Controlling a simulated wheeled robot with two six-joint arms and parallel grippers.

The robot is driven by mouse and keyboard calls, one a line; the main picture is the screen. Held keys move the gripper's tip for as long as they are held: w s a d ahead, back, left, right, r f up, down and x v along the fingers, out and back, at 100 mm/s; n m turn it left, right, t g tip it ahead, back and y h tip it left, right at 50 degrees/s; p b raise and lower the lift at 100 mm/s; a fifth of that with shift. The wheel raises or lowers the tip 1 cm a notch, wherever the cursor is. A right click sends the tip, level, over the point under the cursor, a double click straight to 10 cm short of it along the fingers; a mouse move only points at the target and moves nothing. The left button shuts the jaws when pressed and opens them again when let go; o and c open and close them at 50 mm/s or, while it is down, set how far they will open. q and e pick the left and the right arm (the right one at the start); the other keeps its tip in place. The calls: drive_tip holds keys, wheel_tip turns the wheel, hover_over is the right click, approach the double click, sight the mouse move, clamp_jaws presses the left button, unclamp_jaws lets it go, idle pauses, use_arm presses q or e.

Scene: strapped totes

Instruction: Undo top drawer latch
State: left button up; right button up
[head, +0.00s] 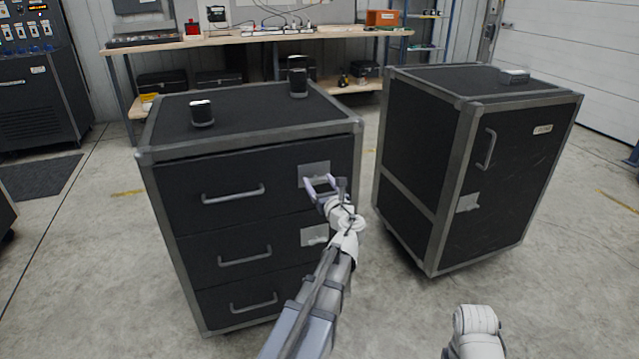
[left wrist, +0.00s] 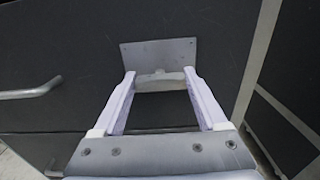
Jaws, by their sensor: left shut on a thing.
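The top drawer (head: 180,187) is the upper front of the dark left cabinet, and it appears closed. Its grey latch plate (head: 314,168) is at the right end of the drawer. My left gripper (head: 319,180) is at this plate. In the left wrist view the plate (left wrist: 158,50) shows above the fingertips, and the small latch (left wrist: 158,77) sits between them. The left gripper is shut on the latch, its fingers on either side. The drawer's bar handle (head: 233,195) is to the left, apart from the gripper. My right gripper is not in view.
Below are two more drawers; a second latch plate (head: 314,235) is on the middle one. Two small dark objects stand on the cabinet top (head: 250,118). A second dark cabinet (head: 510,180) stands close on the right. Open floor (head: 410,310) lies in front.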

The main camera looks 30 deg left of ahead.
use_arm(q)
drive_tip(key=n, duration=0.8)
drive_tip(key=shift+s+a+n, duration=0.1)
drive_tip(key=shift+n, duration=0.3)
drive_tip(key=n, duration=0.4)
drive_tip(key=shift+f, duration=0.1)
drive_tip(key=shift+n, duration=2.5)
drive_tip(key=shift+f, duration=0.1)
drive_tip(key=o, duration=1.3)
drive_tip(key=shift+s, duration=0.1)
